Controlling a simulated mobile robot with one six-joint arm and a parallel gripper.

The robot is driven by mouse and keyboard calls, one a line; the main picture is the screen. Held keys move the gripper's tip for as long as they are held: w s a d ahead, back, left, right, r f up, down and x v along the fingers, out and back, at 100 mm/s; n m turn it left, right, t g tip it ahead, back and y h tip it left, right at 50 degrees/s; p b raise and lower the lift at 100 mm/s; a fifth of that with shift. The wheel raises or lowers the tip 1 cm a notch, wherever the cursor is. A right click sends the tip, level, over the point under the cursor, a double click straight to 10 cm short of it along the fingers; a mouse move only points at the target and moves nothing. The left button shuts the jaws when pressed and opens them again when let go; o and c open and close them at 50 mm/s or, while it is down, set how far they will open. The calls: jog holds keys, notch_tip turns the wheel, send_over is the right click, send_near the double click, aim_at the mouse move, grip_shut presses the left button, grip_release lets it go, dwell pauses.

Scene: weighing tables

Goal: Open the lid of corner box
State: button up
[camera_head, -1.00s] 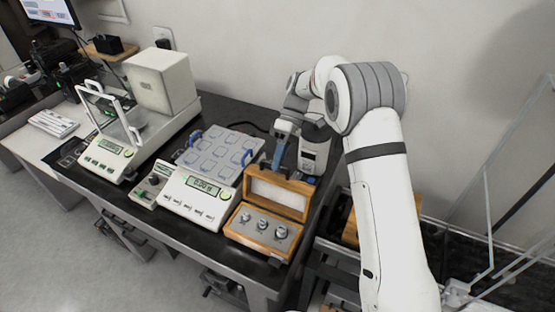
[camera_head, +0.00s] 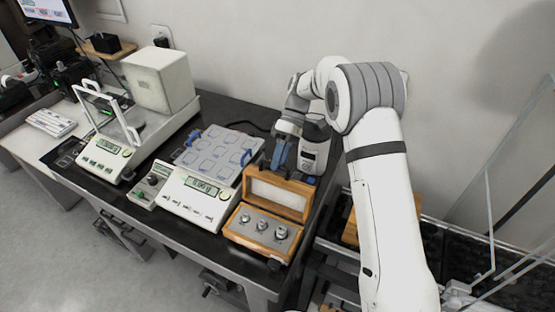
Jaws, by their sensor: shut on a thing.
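The corner box (camera_head: 232,232) is a wooden case at the front right corner of the black table, with several metal weights in a grey insert. Its wooden lid (camera_head: 279,193) stands raised at the back of the box, pale inner side facing the front. My gripper (camera_head: 277,166) is at the top edge of the lid, reaching in from behind. It is shut on the lid; the exact contact of the fingertips is partly hidden behind the lid edge.
A balance (camera_head: 193,202) with a display stands left of the box. Behind it lies a tray with clear squares and blue handles (camera_head: 218,155). A balance with a glass frame (camera_head: 105,155) and a white block-shaped cover (camera_head: 160,78) are further left. A wall is behind.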

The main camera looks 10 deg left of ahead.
jog(key=shift+w, duration=0.1)
jog(key=b+v, duration=0.1)
jog(key=v, duration=0.6)
jog(key=shift+w+r, duration=0.25)
jog(key=shift+r, duration=0.1)
jog(key=shift+s, duration=0.1)
